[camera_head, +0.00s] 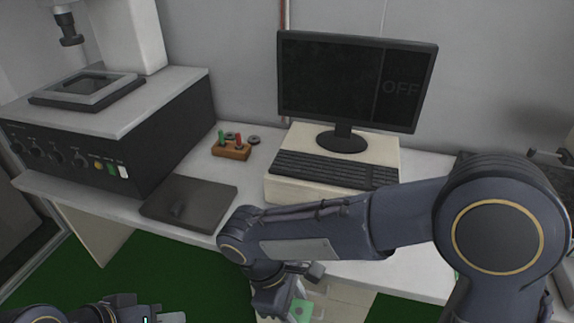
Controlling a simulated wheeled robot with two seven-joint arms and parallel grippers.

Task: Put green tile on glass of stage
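The stage is the framed plate with a dark glass (97,85) on top of the black and white machine (150,115) at the left. A small green tile (302,310) shows at the bottom middle, right beside my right gripper (291,303). The wrist hides most of the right fingers, so I cannot tell whether they are closed on the tile. My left gripper (168,318) is at the bottom left edge, partly cut off, far below the stage. Its opening is not clear.
A monitor (350,80) and keyboard (335,169) stand at the back middle. A wooden block with red and green pegs (232,150) sits on the white table between machine and monitor. A dark flat pad (190,202) lies at the front. My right arm crosses the table's right front.

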